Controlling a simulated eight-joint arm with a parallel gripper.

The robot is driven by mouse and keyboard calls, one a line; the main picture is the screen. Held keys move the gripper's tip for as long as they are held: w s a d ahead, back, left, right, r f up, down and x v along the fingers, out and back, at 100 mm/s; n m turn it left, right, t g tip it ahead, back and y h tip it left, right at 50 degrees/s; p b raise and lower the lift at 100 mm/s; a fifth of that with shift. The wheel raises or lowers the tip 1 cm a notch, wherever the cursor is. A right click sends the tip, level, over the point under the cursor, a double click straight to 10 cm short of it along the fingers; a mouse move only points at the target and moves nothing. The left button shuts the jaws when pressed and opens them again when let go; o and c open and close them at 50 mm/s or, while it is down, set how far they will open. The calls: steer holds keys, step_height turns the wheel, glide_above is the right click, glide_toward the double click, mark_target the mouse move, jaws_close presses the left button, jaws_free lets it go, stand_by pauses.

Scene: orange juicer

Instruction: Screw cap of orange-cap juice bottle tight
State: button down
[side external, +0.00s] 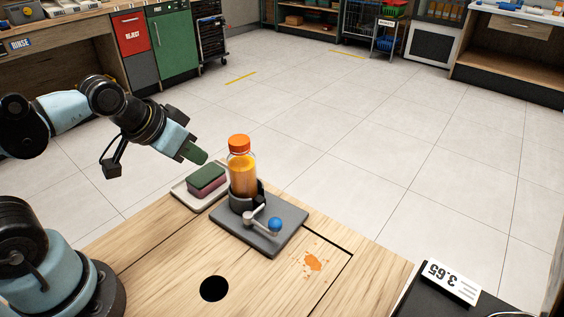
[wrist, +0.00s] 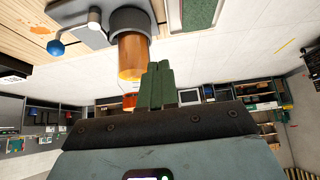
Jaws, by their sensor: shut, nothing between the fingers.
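The juice bottle (side external: 243,178) stands upright in a dark round holder (side external: 257,191) on a grey base plate (side external: 285,232). Its orange cap (side external: 239,143) sits on top; how tight it is cannot be told. My gripper (side external: 203,158) is shut and empty, left of the bottle at about its upper-body height, apart from it in the side view. In the wrist view, which is upside down, the closed green fingers (wrist: 158,84) overlap the cap's edge in the picture. The bottle (wrist: 132,57) and cap (wrist: 130,101) appear just left of the fingers.
A lever with a blue knob (side external: 274,223) is at the front of the base plate. A green and pink sponge (side external: 206,180) lies on a pale tray (side external: 181,191) left of the bottle. The wooden table has a round hole (side external: 214,288) and an orange spill (side external: 313,263).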

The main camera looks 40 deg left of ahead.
steer(key=c, duration=1.5)
jaws_free()
steer(key=shift+r, duration=0.15)
steer(key=o, duration=0.9)
step_height(320, 180, up, 8)
steer(key=shift+r, duration=0.2)
steer(key=shift+o, duration=0.4)
step_height(320, 180, up, 12)
steer(key=n+g, duration=0.7)
steer(key=n, duration=0.1)
glide_toward(239, 139)
step_height(239, 139, down, 8)
steer(key=shift+w+f, duration=0.15)
steer(key=shift+c, duration=0.3)
